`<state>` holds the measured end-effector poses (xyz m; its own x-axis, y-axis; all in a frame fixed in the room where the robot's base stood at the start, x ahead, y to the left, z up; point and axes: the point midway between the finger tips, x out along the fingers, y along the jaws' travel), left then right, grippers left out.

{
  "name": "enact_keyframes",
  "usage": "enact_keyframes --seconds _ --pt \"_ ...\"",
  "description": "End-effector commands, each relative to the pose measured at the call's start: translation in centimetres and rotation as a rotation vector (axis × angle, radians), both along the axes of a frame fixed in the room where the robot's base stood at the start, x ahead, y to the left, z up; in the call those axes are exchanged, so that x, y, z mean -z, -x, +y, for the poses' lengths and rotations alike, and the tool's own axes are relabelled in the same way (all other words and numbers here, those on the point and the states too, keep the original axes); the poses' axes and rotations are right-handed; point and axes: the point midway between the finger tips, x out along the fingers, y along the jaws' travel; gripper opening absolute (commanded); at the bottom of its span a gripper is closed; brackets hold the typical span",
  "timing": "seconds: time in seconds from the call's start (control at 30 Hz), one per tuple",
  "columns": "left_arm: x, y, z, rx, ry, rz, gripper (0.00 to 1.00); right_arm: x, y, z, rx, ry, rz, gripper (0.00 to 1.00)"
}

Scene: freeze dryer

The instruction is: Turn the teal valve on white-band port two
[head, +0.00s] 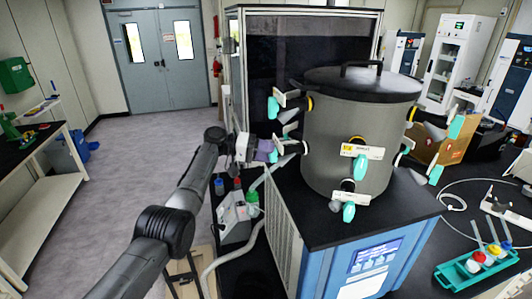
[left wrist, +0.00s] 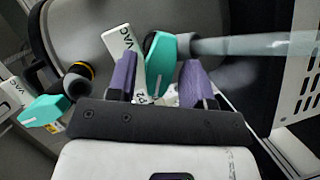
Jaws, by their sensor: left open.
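The grey drum (head: 345,140) of the freeze dryer has several side ports with teal valves and white tags. My left gripper (head: 267,150) is at the drum's left side in the head view. In the left wrist view its two purple fingers (left wrist: 159,80) are open. One teal valve (left wrist: 160,62) shows between the fingers, with space to the right finger; I cannot tell whether it touches the left one. A white "VAC" tag (left wrist: 122,42) is beside it, and a partly hidden tag reading "P2" shows below. The port's band is not clearly visible. My right gripper is not in view.
Another teal valve (left wrist: 42,110) sits on a yellow-banded port at the left of the wrist view. A pale tube (left wrist: 255,44) runs right from the nearer valve. The front port (head: 349,212) and upper-left valve (head: 273,107) also stick out. A small pump (head: 233,218) stands below my gripper.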

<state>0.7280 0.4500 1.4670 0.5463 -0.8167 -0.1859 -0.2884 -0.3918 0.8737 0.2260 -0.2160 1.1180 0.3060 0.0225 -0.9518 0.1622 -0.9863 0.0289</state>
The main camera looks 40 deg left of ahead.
Motion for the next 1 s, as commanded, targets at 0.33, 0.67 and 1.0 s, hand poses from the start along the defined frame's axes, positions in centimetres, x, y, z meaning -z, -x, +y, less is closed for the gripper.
enact_keyframes --seconds 0.33,0.67,1.0 --pt "-0.4 2.1 3.3 -0.004 -0.002 -0.002 0.47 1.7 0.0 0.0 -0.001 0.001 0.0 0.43" --pt "-1.7 5.6 8.4 -0.002 0.001 -0.001 0.47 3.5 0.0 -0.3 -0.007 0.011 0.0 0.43" --pt "-2.5 7.4 11.1 -0.001 0.0 0.0 0.47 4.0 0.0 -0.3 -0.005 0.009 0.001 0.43"
